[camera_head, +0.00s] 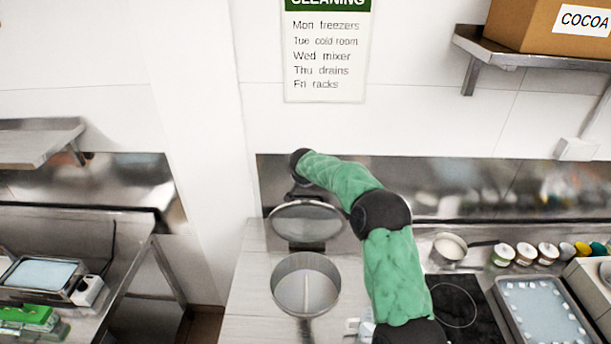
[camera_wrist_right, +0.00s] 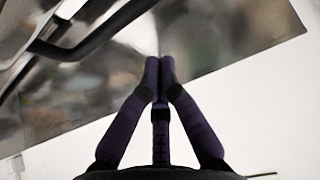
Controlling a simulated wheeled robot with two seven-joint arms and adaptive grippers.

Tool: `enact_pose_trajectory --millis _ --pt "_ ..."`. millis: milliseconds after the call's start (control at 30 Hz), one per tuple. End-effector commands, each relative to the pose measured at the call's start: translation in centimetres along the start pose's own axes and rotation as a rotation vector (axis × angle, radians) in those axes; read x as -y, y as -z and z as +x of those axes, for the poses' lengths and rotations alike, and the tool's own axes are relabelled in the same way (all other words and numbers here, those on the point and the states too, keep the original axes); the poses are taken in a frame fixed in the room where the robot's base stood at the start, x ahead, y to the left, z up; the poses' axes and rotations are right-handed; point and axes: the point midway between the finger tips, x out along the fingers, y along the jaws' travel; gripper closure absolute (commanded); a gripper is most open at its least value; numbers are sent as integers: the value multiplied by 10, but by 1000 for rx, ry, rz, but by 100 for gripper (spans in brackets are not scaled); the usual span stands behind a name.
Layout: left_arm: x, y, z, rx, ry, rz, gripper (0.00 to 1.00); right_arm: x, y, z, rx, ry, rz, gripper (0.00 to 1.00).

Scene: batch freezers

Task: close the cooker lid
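The cooker (camera_head: 306,309) is a round steel pot on the counter, open at the top, with a pale bar or paddle inside. Its round lid (camera_head: 307,222) stands raised and tilted back behind the pot's rear rim. My green right arm reaches over the counter, and its far end is behind the lid, against the back wall. The right gripper there is mostly hidden by the lid in the head view. In the wrist view the right gripper (camera_wrist_right: 160,66) is shut, its fingertips together and nothing seen between them. A dark curved bar (camera_wrist_right: 75,48) is at upper left. My left gripper is out of view.
Right of my arm are a small pan (camera_head: 449,247), a dark hob (camera_head: 462,308), several small jars (camera_head: 525,253) and a tray (camera_head: 541,312). A wall shelf (camera_head: 510,55) carries a cocoa box (camera_head: 560,25). A separate steel bench stands at the left.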

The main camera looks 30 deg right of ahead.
Motion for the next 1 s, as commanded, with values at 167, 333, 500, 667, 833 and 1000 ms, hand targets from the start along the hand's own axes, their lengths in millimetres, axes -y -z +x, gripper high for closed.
enact_pose_trajectory --millis 167,333,500,667,833,1000 --pt "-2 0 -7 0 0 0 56 -1 1 19 1 -1 1 100" --pt "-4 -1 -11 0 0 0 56 0 0 29 -1 0 0 100" --pt "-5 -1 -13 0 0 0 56 -1 -11 19 -1 0 -1 100" --pt "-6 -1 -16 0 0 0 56 0 -22 12 0 0 -1 100" --pt "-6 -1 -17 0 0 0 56 0 -29 6 0 -1 0 100" --pt "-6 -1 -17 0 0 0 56 0 -31 5 -1 0 0 100"
